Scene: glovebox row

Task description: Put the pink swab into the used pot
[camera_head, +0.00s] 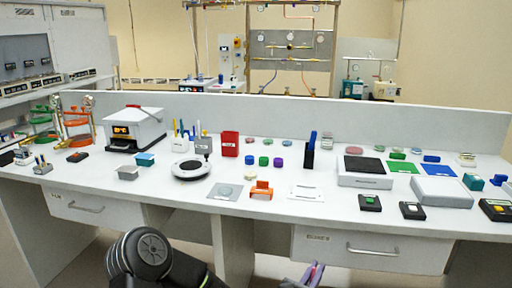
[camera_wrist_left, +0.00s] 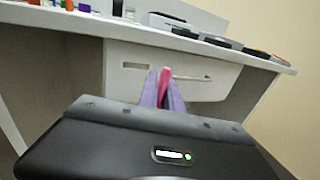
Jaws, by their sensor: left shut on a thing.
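My left gripper (camera_head: 312,275) is at the bottom edge of the head view, below the bench top and in front of the drawers. In the left wrist view, its purple fingers (camera_wrist_left: 164,95) are shut on the pink swab (camera_wrist_left: 165,78), which stands up between them. In the head view the swab is hard to tell from the fingers. A red pot (camera_head: 230,144) stands upright on the bench, and a grey pot (camera_head: 203,144) and a white pot holding several thin sticks (camera_head: 180,143) stand left of it. I cannot read which is the used pot. My right gripper is not in view.
The bench front edge and a drawer (camera_head: 372,250) with a handle lie close to the gripper. A round white device (camera_head: 192,169), an orange holder (camera_head: 262,190) and a grey plate (camera_head: 225,191) sit near the front edge. Small coloured caps lie right of the red pot.

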